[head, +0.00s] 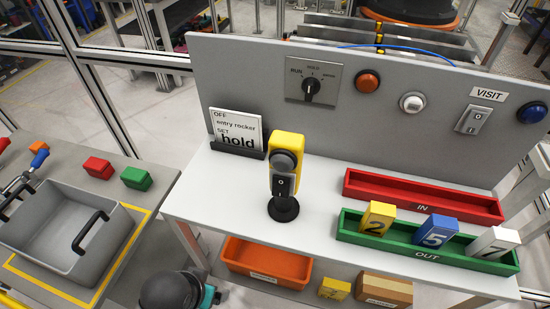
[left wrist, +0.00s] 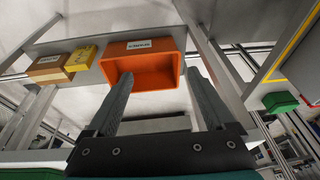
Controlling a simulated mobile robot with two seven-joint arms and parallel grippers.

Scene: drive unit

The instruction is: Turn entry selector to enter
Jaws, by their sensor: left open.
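The entry selector (head: 312,90) is a black knob on a grey square plate on the upright panel in the head view. Its plate reads RUN at left, HOLD at top and a small word at right that looks like ENTER. The knob seems to point up, near HOLD, but it is too small to be certain. My left gripper (left wrist: 158,78) is open and empty in the left wrist view, its fingers in front of the orange bin under the bench. It is far below the selector. My right gripper is not in view.
A yellow pendant (head: 286,160) stands on the bench before the panel, beside a card (head: 236,128). Red (head: 422,193) and green (head: 400,240) trays lie right; the green holds numbered blocks. The orange bin (head: 265,262) is below; it also shows in the left wrist view (left wrist: 142,62).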

